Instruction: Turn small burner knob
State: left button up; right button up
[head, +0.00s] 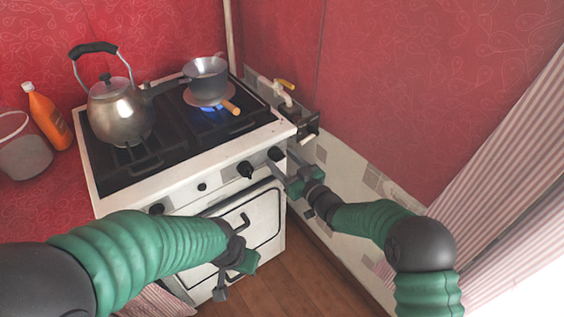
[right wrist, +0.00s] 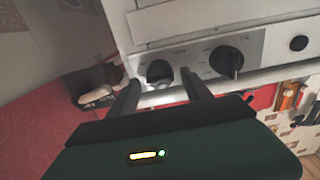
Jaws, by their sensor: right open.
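The stove (head: 282,131) has a white front panel with dark knobs. The rightmost knob (head: 276,154) is near my right gripper (head: 277,167). In the right wrist view, that knob (right wrist: 160,72) shows between the two open fingertips of the right gripper (right wrist: 160,82); I cannot tell whether they touch it. The neighbouring knob (head: 245,170) also shows in the right wrist view (right wrist: 226,61), outside the fingers. My left gripper (head: 232,279) hangs in front of the oven door, away from the knobs; its jaws are unclear. No label tells which knob serves the small burner.
A blue flame (head: 209,108) burns under a grey saucepan (head: 206,79) at the back right burner. A metal kettle (head: 119,112) stands on the left. An orange bottle (head: 48,116) stands left of the stove.

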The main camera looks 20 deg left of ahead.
jog(key=shift+w+a, duration=0.15)
jog(key=shift+a, duration=0.25)
jog(key=shift+d, duration=0.2)
jog(key=c, duration=0.3)
grip_shut()
